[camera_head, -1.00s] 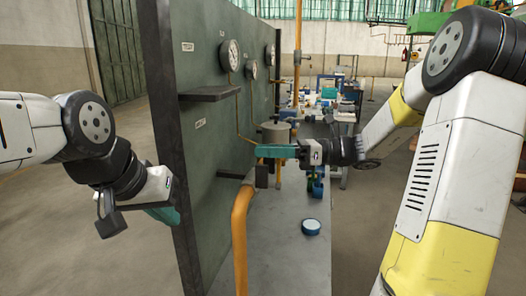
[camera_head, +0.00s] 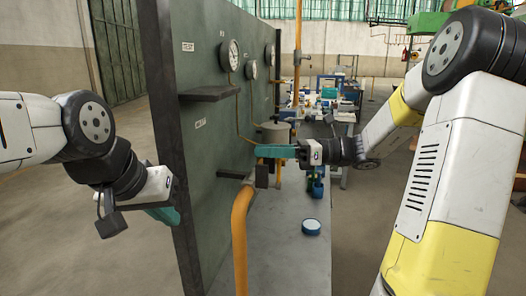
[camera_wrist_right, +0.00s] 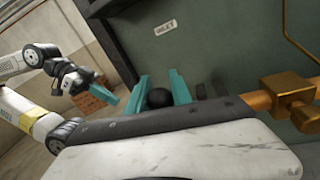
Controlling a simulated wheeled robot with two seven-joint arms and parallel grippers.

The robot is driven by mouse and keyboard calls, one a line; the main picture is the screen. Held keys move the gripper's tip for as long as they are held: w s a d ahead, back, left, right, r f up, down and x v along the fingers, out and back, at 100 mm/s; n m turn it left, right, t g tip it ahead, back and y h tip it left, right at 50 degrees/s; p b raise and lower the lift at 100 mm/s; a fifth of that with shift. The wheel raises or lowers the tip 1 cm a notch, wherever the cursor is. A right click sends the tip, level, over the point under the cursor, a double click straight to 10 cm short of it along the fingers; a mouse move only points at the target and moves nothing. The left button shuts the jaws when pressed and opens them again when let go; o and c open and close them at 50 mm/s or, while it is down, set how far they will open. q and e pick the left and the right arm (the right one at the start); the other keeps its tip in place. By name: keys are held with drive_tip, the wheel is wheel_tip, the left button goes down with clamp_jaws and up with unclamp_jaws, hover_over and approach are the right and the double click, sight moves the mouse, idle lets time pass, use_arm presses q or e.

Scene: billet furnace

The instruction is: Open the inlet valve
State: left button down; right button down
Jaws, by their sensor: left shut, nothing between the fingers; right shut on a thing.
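My right gripper (camera_head: 266,151) is at the panel's face, beside the lower part of the green panel. In the right wrist view its teal fingers (camera_wrist_right: 158,92) are on either side of a black round knob (camera_wrist_right: 158,98), shut on it. The rest of the valve is hidden. A label reading INLET (camera_wrist_right: 165,27) is on the panel above the knob; a small label also shows in the head view (camera_head: 200,123). My left gripper (camera_head: 164,213) is shut and empty at the panel's near left edge; it also shows in the right wrist view (camera_wrist_right: 108,104).
The green panel (camera_head: 222,110) carries gauges (camera_head: 229,55) and a small shelf (camera_head: 210,93). An orange pipe (camera_head: 240,240) rises in front of it. A blue-rimmed round object (camera_head: 311,227) lies on the grey bench (camera_head: 290,265). A brass fitting (camera_wrist_right: 285,93) is right of my right fingers.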

idle(0.5)
drive_tip(key=shift+s+a+f+n+h, duration=0.15)
drive_tip(key=shift+s+a+n, duration=0.05)
drive_tip(key=shift+s+n, duration=0.45)
drive_tip(key=shift+s+a+f+n+h, duration=0.15)
drive_tip(key=shift+s+n, duration=0.3)
drive_tip(key=shift+n, duration=0.3)
drive_tip(key=c, duration=1.4)
unclamp_jaws()
drive_tip(key=shift+r, duration=0.1)
drive_tip(key=shift+c, duration=0.2)
drive_tip(key=s+d, duration=0.1)
drive_tip(key=d, duration=0.6)
drive_tip(key=shift+d+r, duration=0.15)
drive_tip(key=shift+d, duration=0.25)
drive_tip(key=shift+c, duration=0.4)
